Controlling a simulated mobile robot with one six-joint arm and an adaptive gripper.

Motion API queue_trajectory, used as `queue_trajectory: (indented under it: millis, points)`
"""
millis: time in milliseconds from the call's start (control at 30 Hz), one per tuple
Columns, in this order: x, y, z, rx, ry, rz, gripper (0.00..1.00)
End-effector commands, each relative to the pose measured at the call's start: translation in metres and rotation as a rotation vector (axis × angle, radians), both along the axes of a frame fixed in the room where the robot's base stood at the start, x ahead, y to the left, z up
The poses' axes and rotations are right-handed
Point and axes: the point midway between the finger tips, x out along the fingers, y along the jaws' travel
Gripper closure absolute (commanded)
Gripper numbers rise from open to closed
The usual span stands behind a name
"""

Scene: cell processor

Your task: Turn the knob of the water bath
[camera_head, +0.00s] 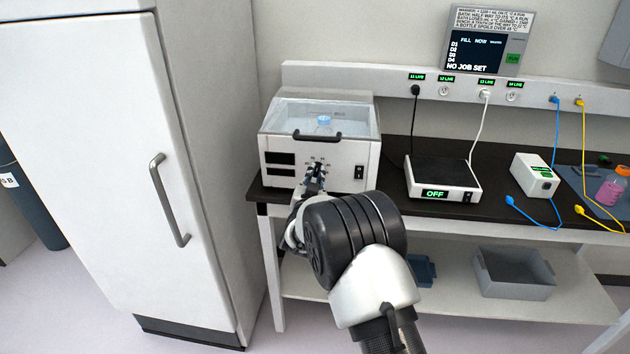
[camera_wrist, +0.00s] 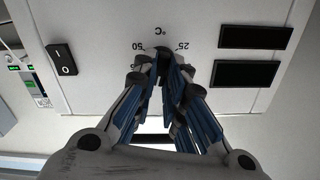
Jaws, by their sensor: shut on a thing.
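The water bath (camera_head: 342,160) is a white box with a clear lid on the left end of the black bench. A blue-capped bottle (camera_head: 324,120) shows through the lid. My gripper (camera_head: 316,168) is at the middle of its front panel. In the wrist view my gripper (camera_wrist: 166,66) is shut on the knob (camera_wrist: 161,53), which is mostly hidden between the fingertips. A printed dial around it shows °C, 50 and 25, upside down. A black rocker switch (camera_wrist: 62,57) and two dark displays (camera_wrist: 246,74) flank the dial.
A white fridge (camera_head: 105,150) stands close on the left. A black-topped device (camera_head: 441,174) reading OFF sits right of the bath. A wall screen (camera_head: 487,50) reads NO JOB SET. A grey bin (camera_head: 515,280) is on the lower shelf.

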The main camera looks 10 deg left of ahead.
Motion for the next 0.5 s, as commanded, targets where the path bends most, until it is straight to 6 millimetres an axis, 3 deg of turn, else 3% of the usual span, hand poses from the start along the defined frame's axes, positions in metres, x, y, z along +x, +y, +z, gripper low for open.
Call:
queue_trajectory:
  millis: [500]
  points:
    - [0.0004, -0.0008, 0.0016, 0.189, -0.008, -0.001, 1.00]
